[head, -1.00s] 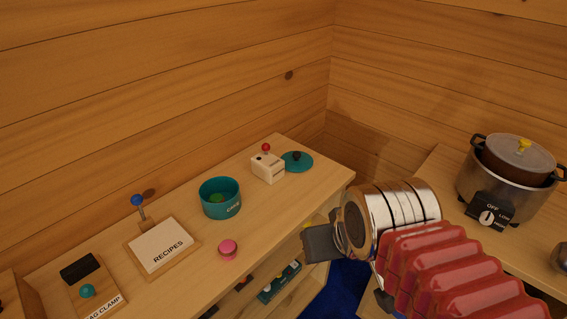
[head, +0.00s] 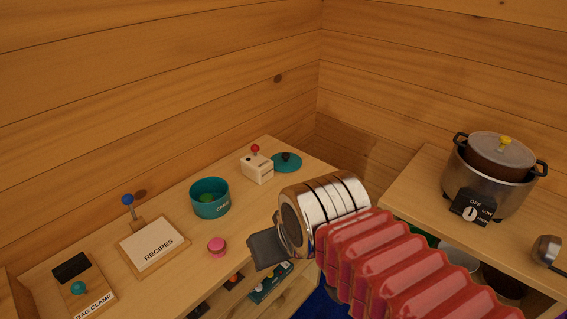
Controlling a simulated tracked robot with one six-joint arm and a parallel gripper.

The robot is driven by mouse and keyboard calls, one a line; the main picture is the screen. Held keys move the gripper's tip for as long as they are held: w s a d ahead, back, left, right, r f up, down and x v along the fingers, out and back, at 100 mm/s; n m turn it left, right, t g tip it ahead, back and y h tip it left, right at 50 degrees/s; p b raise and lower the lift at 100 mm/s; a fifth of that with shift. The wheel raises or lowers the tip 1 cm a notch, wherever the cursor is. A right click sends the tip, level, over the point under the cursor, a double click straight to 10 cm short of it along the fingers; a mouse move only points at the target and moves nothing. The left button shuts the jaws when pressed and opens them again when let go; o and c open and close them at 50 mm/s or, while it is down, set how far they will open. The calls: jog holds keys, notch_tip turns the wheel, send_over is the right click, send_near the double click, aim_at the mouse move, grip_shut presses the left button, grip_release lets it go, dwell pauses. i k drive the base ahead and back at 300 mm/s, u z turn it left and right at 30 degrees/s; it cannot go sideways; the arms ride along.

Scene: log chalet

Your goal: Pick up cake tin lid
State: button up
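The cake tin lid (head: 284,164) is a flat teal disc with a dark knob. It lies on the wooden shelf top near the far corner, just behind a white box with a red knob. The teal cake tin (head: 209,205) stands open to its left, with something green inside. My gripper (head: 263,248) is at the end of my chrome and red arm, near the shelf's front edge, in front of the lid and apart from it. Only a dark grey finger part shows, so its opening is hidden.
The white box (head: 257,169) stands close beside the lid. A pink knob (head: 217,245), a recipes board (head: 154,246) and a bag clamp board (head: 81,285) are along the shelf top. A steel pot cooker (head: 487,178) stands on the right counter. Log walls close the corner behind.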

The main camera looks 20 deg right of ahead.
aim_at(285, 162)
jog(key=k, duration=0.95)
jog(key=z, duration=0.4)
jog(key=i, duration=1)
